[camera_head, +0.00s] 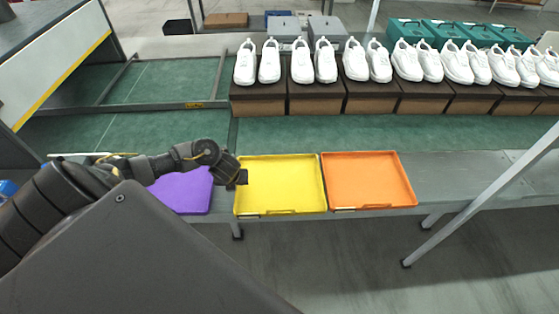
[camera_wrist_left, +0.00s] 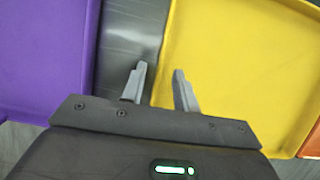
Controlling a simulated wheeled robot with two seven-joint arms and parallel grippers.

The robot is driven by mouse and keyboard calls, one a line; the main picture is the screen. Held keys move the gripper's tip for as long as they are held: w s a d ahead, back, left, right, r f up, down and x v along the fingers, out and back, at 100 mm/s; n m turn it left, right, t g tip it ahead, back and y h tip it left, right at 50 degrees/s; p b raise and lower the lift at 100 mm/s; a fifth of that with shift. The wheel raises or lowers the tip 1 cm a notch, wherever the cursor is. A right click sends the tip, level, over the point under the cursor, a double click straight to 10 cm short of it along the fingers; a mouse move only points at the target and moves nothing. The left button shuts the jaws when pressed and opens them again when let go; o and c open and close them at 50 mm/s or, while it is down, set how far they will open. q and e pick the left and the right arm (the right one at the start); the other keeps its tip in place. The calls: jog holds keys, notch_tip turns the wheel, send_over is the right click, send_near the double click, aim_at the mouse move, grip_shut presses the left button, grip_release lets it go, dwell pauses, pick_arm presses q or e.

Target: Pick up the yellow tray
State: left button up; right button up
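The yellow tray (camera_head: 280,185) lies flat on the grey bench, between a purple tray and an orange tray, and looks empty. My left gripper (camera_head: 241,179) is at the tray's left edge in the head view. In the left wrist view, the gripper (camera_wrist_left: 159,70) is open. One finger shows over the grey gap and the other over the yellow tray (camera_wrist_left: 235,65), with the tray's left rim between them. I cannot tell whether the fingers touch the rim. My right gripper is not in view.
The purple tray (camera_head: 185,190) is left of the yellow one, partly behind my arm. The orange tray (camera_head: 368,180) sits close on the right. White shoes on brown boxes (camera_head: 371,96) line the back. Grey bench (camera_head: 455,178) is clear at right; a metal post (camera_head: 485,195) slants there.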

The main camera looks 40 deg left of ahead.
pick_arm(q)
jog(key=shift+x, duration=0.75)
jog(key=shift+c, duration=0.4)
grip_shut()
